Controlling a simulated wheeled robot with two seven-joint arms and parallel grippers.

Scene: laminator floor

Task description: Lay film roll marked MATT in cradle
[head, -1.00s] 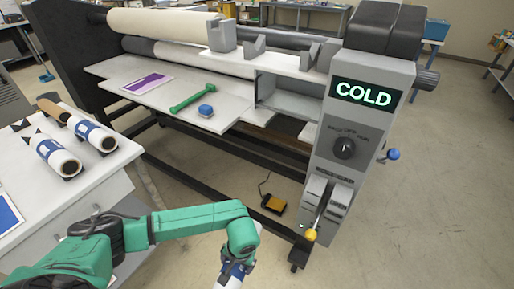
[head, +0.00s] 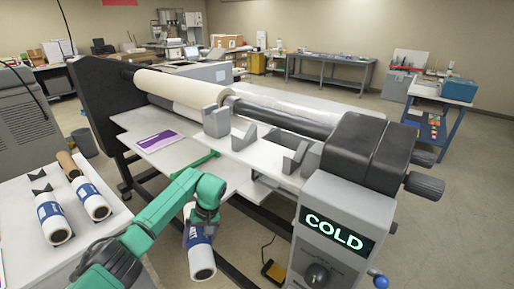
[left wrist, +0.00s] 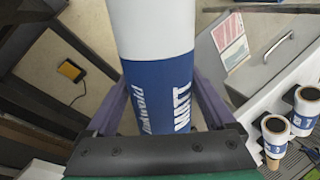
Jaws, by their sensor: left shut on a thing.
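My left gripper (head: 199,222) is shut on a white film roll with a blue label band (head: 201,258), held in front of the laminator's table. In the left wrist view the roll (left wrist: 155,35) reads MATT, and the gripper's fingers (left wrist: 162,108) sit on either side of the band. The likely cradle is the grey notched blocks on the laminator's white shelf, one at the left (head: 244,137) and one at the right (head: 295,158); no roll lies in them. My right gripper is not in view.
Two other blue-labelled rolls (head: 55,222) (head: 92,200) lie on the white side table at left. The laminator's control post with a COLD display (head: 334,230) stands at right.

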